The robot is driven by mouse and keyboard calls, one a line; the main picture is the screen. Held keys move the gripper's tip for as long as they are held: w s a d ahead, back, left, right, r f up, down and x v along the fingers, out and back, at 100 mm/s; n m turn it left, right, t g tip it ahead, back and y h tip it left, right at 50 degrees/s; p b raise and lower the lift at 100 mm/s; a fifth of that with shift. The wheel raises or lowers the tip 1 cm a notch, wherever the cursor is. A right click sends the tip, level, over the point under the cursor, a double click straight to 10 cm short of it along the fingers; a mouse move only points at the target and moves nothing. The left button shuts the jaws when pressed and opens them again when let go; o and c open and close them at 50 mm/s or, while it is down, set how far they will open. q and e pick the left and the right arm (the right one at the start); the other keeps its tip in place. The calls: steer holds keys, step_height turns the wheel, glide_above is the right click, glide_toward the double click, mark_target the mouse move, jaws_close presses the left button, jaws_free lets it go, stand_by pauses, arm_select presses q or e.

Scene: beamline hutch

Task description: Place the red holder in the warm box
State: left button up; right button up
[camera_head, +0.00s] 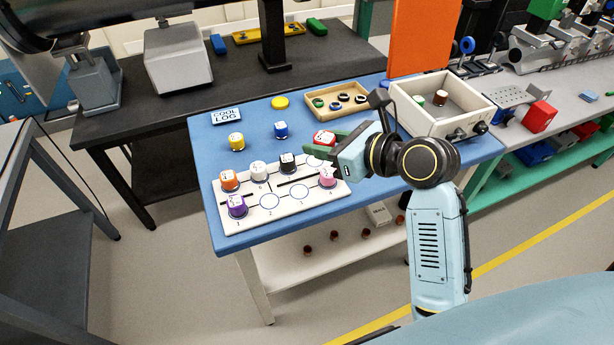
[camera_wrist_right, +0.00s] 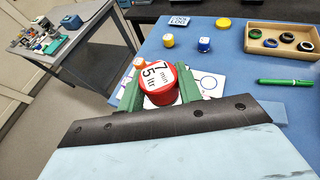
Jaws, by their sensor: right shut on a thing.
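The red holder (camera_head: 325,138) has a white top label; in the right wrist view (camera_wrist_right: 158,80) the label reads "7 min 5 ltr". My right gripper (camera_head: 330,143) is shut on it, with a green finger on each side in the right wrist view (camera_wrist_right: 160,92). It holds the holder over the blue table, near the back right of the white numbered board. An open cream box (camera_head: 455,132) with dark knobs on its front stands at the table's right end, apparently the warm box. A brown-sided piece (camera_head: 440,97) and a green piece are inside it. My left gripper is not in view.
The numbered board (camera_head: 285,208) carries several coloured holders. Yellow (camera_head: 236,141) and blue (camera_head: 281,130) holders stand behind it. A tan tray (camera_head: 322,103) of rings lies left of the box. An orange panel (camera_head: 430,40) rises behind the box. A green pen (camera_wrist_right: 288,82) lies on the table.

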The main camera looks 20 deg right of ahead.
steer(key=a+p+x, duration=0.1)
steer(key=p+x, duration=0.1)
steer(key=x, duration=0.3)
steer(key=p, duration=0.1)
glide_above(272, 197)
steer(key=shift+n, duration=0.3)
step_height(272, 197, down, 12)
steer(key=shift+r, duration=0.25)
steer(key=shift+f+b, duration=0.5)
steer(key=shift+f, duration=1.5)
steer(key=shift+f, duration=0.15)
steer(key=o, duration=1)
